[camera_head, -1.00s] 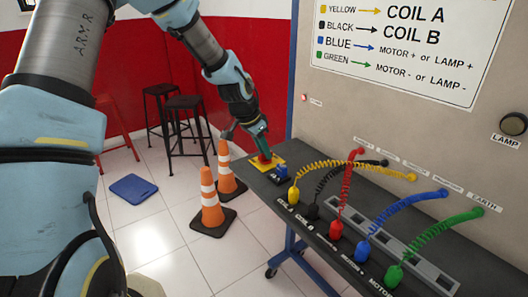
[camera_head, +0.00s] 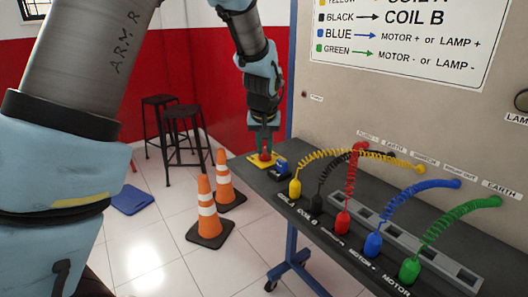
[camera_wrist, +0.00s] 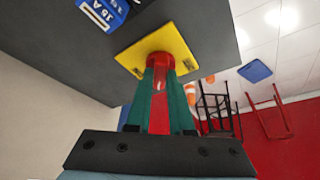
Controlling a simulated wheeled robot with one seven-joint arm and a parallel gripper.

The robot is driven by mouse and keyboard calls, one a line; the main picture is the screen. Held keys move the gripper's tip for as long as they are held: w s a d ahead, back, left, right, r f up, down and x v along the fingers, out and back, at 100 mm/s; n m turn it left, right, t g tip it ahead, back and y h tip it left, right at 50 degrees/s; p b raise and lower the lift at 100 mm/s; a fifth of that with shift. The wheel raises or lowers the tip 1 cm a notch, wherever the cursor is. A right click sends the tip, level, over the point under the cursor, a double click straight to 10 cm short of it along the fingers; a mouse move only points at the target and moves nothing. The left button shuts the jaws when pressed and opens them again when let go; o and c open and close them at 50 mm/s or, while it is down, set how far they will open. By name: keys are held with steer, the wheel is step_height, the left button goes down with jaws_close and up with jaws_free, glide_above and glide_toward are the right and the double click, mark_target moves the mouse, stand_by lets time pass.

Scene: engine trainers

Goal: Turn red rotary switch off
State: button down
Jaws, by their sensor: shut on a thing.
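The red rotary switch (camera_head: 265,156) sits on a yellow plate (camera_head: 281,162) at the far left end of the dark bench. In the wrist view the red switch (camera_wrist: 159,62) shows on its yellow plate (camera_wrist: 172,42). My gripper (camera_head: 265,143) reaches down onto the switch from above. In the wrist view the green fingers of my gripper (camera_wrist: 160,85) are on both sides of the red handle and shut on it. The fingers hide part of the handle. The small lamp near POWER on the panel looks dark.
A blue switch block (camera_head: 283,168) stands beside the yellow plate. Several coloured plugs with coiled cables, such as the yellow one (camera_head: 295,187), stand along the bench (camera_head: 257,180). Two orange cones (camera_head: 207,208) and black stools (camera_head: 183,135) stand on the floor to the left.

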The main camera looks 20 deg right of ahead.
steer(key=n+y, duration=0.1)
steer(key=n, duration=0.1)
steer(key=n+p, duration=0.1)
steer(key=n, duration=0.1)
steer(key=shift+d+r+t+y, duration=0.1)
steer(key=shift+d+t+y, duration=0.05)
steer(key=shift+t+y, duration=0.2)
steer(key=shift+n+y+p, duration=0.65)
steer(key=shift+n+p, duration=0.1)
steer(key=shift+n, duration=1.05)
steer(key=c, duration=0.8)
jaws_free()
steer(key=b+v, duration=0.1)
steer(key=v, duration=0.9)
steer(key=shift+r+b, duration=0.35)
